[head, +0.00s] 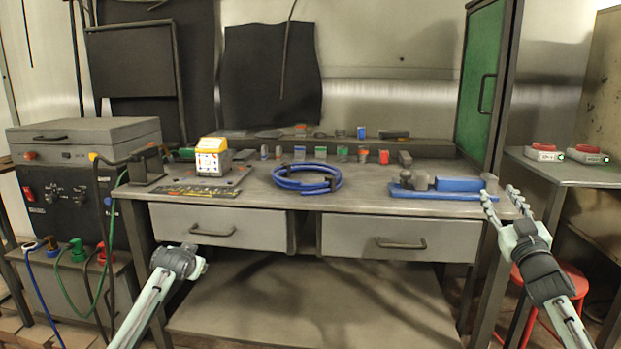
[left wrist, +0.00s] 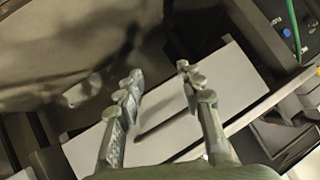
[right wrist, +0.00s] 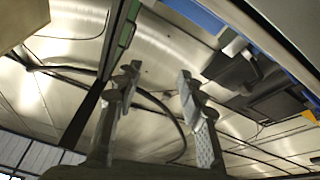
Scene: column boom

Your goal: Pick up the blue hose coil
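The blue hose coil (head: 307,179) lies flat on the workbench top (head: 365,197), near the middle, in the head view. Dark ties show on its ring. My right gripper (head: 505,203) is at the bench's right end, well to the right of the coil, with its fingers apart and empty. The right wrist view also shows its spread fingers (right wrist: 158,82). My left arm comes in at the lower left of the head view, below the bench top. The left wrist view shows the left gripper (left wrist: 160,82) with fingers apart and nothing between them, in front of a drawer. The coil shows in neither wrist view.
A yellow and white box (head: 212,157) stands left of the coil. A blue tray (head: 437,190) with grey and blue parts lies right of it. Small items line the back. Two drawers (head: 219,228) face front. A green cabinet door (head: 481,85) rises at the right end.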

